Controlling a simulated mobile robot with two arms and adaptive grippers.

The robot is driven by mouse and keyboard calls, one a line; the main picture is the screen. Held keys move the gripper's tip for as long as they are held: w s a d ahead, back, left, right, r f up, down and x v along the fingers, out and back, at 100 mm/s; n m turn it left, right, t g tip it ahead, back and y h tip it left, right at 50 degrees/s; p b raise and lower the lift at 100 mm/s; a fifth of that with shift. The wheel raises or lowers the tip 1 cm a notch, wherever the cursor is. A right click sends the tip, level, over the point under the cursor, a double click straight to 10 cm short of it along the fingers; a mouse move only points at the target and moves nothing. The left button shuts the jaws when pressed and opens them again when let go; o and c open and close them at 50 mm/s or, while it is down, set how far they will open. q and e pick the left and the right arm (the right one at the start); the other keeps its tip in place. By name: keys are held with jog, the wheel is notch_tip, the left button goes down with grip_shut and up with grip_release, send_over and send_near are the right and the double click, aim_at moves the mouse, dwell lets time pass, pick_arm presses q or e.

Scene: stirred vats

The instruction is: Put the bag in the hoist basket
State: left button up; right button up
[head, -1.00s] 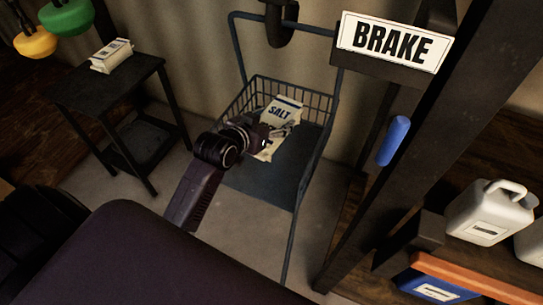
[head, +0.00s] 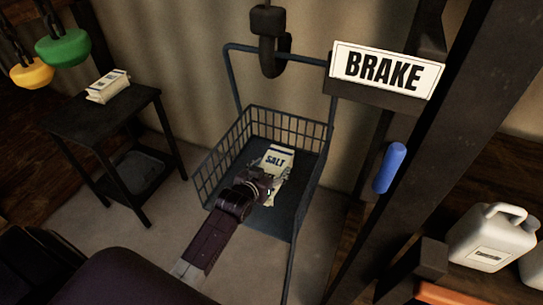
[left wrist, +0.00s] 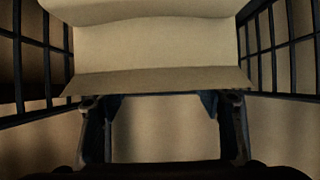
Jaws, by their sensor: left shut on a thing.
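The white salt bag (head: 279,160) is inside the hoist basket (head: 220,176), low over or on its dark floor; I cannot tell if it touches. My left gripper (head: 268,184) is shut on the bag's near side, with the arm reaching in from the basket's open front. In the left wrist view, the bag (left wrist: 155,45) fills the upper middle above the fingers (left wrist: 163,125), with basket bars on both sides. My right gripper is in neither view.
A dark side table (head: 125,108) at left holds other white packets (head: 108,86). A BRAKE sign (head: 385,70) and blue handle (head: 390,167) are right of the basket. White jugs (head: 490,238) stand at far right. The hoist hook (head: 270,55) hangs above.

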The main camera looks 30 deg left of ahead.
pick_arm(q)
jog(key=shift+w+f+b, duration=0.15)
jog(key=shift+f+b, duration=0.2)
jog(key=shift+f, duration=2.75)
jog(key=o, duration=2.1)
jog(key=shift+s+f, duration=0.15)
jog(key=shift+s, duration=0.05)
jog(key=p+v, duration=0.1)
jog(key=v, duration=1.1)
